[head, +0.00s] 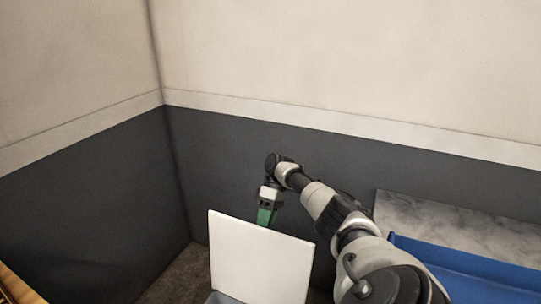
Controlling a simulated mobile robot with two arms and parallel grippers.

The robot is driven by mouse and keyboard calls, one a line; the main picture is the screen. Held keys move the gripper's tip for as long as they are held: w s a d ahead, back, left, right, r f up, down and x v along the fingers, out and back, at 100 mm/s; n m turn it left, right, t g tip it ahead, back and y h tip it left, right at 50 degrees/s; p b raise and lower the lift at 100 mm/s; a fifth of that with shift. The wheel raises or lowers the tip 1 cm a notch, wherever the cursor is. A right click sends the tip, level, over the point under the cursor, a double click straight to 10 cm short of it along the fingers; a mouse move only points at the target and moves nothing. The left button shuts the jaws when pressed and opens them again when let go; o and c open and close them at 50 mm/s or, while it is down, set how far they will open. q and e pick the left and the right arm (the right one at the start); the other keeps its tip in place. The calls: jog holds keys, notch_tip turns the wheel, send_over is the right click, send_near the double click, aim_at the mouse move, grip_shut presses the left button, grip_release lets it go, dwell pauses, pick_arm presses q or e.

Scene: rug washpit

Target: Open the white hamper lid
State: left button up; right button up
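The white hamper lid (260,262) stands steeply raised, almost upright, at the bottom middle of the head view. A small grey piece (222,298) shows below its lower left corner, probably part of the hamper; the rest of the hamper is out of the picture. My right gripper (266,216) points down just behind the lid's top edge. Its green fingers are partly hidden by the lid, so I cannot tell whether they are open or shut, or whether they touch the lid. My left gripper is not in view.
A dark grey and cream wall corner (164,105) rises behind the lid. A marble-like slab (455,228) and a blue surface with a raised edge (470,268) lie at the right. A wooden edge (15,288) shows at the lower left. Some dark floor (180,278) is bare left of the lid.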

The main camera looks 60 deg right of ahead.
jog(key=s+v, duration=0.1)
jog(key=v, duration=0.7)
jog(key=shift+w+r, duration=0.15)
jog(key=shift+w, duration=0.3)
jog(key=shift+d, duration=0.1)
